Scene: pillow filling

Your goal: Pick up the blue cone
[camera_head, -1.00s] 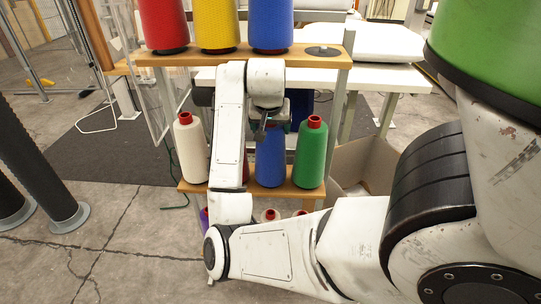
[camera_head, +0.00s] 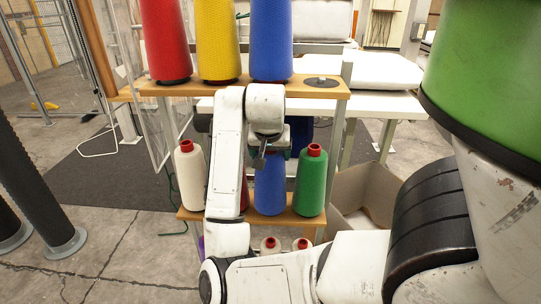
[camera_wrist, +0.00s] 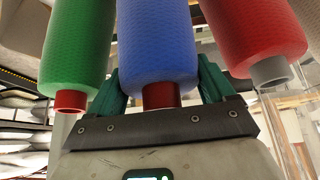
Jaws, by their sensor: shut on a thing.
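The blue cone (camera_head: 270,188) is upright on the middle shelf, between a green cone and a mostly hidden red cone. Its top is hidden behind my gripper (camera_head: 270,150) in the head view. In the wrist view, the blue cone (camera_wrist: 157,45) is in the centre with its dark red tip toward my palm. My gripper (camera_wrist: 160,85) has its teal fingers on both sides of the cone, shut on it near the tip end. The cone's base appears level with the green cone's base, on the shelf. Another blue cone (camera_head: 271,40) stands on the top shelf.
Close beside are the green cone (camera_wrist: 77,45) and red cone (camera_wrist: 255,35). A white cone (camera_head: 191,180) stands left on the middle shelf (camera_head: 240,219). Red and yellow (camera_head: 217,40) cones stand above on the top shelf (camera_head: 205,88). A cardboard box (camera_head: 365,190) is at right.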

